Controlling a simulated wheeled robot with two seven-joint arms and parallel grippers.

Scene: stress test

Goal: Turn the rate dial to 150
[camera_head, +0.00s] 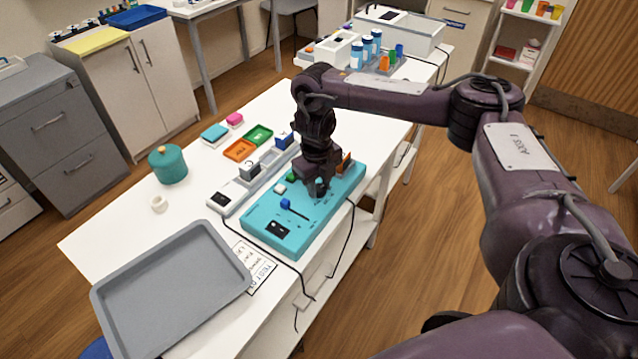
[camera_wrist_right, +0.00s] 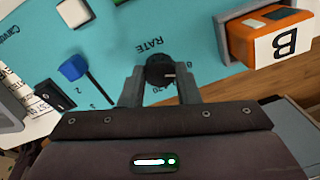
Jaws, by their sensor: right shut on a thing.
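The teal panel (camera_head: 262,222) lies on the white table, and my right arm reaches over it from the right. The rate dial (camera_wrist_right: 160,70) is a black round knob with a pale pointer line, under the printed word RATE in the right wrist view. The pointer is turned toward the right of that picture. My right gripper (camera_wrist_right: 160,88) is shut on the dial, one finger on each side. In the head view the right gripper (camera_head: 318,188) hides the dial. Parts of the number scale are covered by the fingers, so the exact setting cannot be read. My left gripper is not in view.
A blue-knobbed lever (camera_wrist_right: 73,68) and an orange block marked B (camera_wrist_right: 270,38) flank the dial. A grey tray (camera_head: 170,290), a teal canister (camera_head: 168,164) and small orange and green trays stand on the table. Cables hang at the panel's right edge.

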